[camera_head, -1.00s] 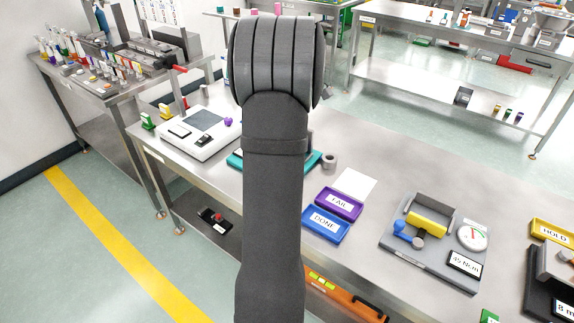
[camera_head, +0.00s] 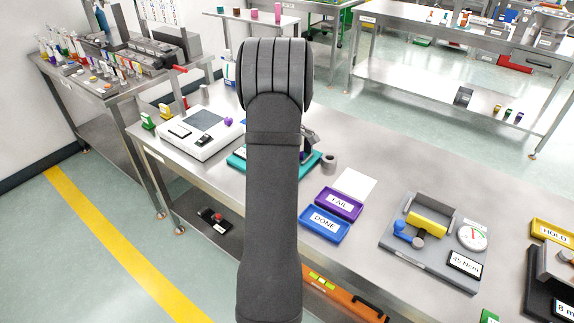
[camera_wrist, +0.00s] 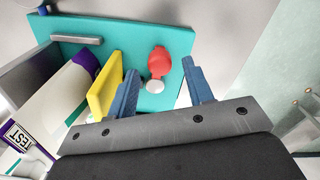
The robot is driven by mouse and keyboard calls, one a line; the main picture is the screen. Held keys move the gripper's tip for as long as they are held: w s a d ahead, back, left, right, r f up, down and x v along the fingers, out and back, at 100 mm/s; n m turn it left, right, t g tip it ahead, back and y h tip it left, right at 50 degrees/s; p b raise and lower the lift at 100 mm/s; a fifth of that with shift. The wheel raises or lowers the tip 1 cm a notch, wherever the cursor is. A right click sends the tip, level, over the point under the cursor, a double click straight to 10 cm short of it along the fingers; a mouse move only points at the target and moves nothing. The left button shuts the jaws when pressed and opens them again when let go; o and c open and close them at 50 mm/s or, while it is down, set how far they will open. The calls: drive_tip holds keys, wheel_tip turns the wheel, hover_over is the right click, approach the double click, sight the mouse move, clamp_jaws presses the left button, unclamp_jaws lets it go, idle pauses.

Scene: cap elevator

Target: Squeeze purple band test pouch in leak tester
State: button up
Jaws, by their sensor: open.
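The leak tester is a teal base (camera_wrist: 130,40) in the wrist view. A yellow plate (camera_wrist: 105,86) stands on it, with a white pouch (camera_wrist: 60,100) with a purple band (camera_wrist: 88,62) on the plate's left side. A label reading TEST (camera_wrist: 20,138) is at lower left. A red knob (camera_wrist: 159,60) with a pale round end is right of the yellow plate. My gripper (camera_wrist: 159,78) is open, its blue fingers either side of the red knob's line; I cannot tell whether they touch it. In the head view my arm hides most of the teal base (camera_head: 236,161).
In the head view a white device (camera_head: 190,145) stands left of the tester and a small grey cylinder (camera_head: 329,163) right of it. A purple FAIL tray (camera_head: 338,204), blue DONE tray (camera_head: 325,225) and torque fixture (camera_head: 385,236) lie further right.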

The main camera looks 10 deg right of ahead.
drive_tip(key=shift+f, duration=1.1)
clamp_jaws()
